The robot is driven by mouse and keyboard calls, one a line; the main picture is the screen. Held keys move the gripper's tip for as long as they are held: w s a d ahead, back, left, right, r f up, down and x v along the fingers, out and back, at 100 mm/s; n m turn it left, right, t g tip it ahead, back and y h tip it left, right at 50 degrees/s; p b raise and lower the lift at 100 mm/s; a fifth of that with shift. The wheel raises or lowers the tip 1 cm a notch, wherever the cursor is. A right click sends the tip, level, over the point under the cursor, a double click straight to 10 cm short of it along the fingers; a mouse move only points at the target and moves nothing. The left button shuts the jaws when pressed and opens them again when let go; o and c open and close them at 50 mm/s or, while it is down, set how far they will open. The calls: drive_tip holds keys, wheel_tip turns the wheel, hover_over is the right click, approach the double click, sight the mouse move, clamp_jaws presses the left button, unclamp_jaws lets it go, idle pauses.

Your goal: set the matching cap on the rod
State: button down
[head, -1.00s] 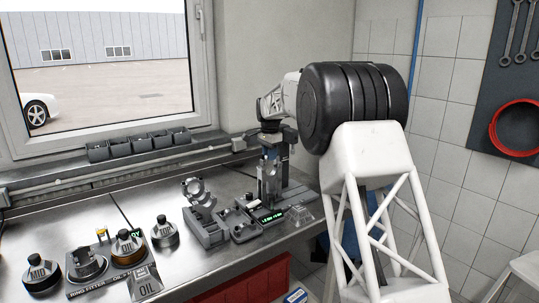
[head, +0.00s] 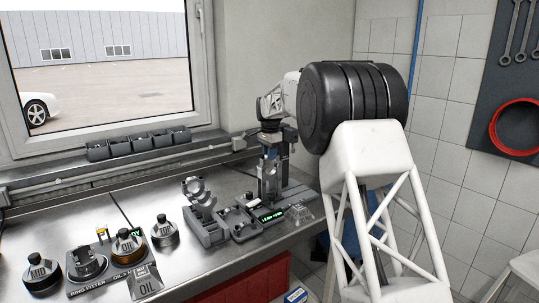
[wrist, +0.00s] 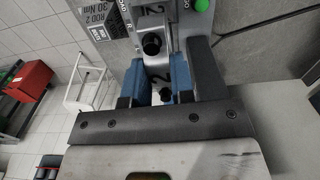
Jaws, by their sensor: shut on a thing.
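My gripper (wrist: 158,88) points down over the rod fixture, its two blue pads closed on a grey cap (wrist: 160,72) marked 2. In the head view, my gripper (head: 272,145) is at the top of the grey rod fixture (head: 270,190). Beyond the cap in the wrist view is a grey rod part (wrist: 152,12), also marked 2, with a dark round end or hole below the number. A plate beside it reads ROD 2, 30 Nm (wrist: 98,20). I cannot tell whether the cap touches the rod.
A grey stand (head: 205,225) with ring-shaped holders is left of the fixture. A small lit display (head: 271,216) is at its foot. Oil containers (head: 128,242) and a ring fitter stand further left. Bins (head: 140,143) line the window sill.

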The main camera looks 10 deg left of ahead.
drive_tip(key=shift+f, duration=0.95)
idle(1.2)
drive_tip(key=shift+c, duration=2.4)
unclamp_jaws()
drive_tip(key=shift+r, duration=0.15)
drive_tip(key=shift+r, duration=2.95)
drive_tip(key=shift+d+r, duration=0.1)
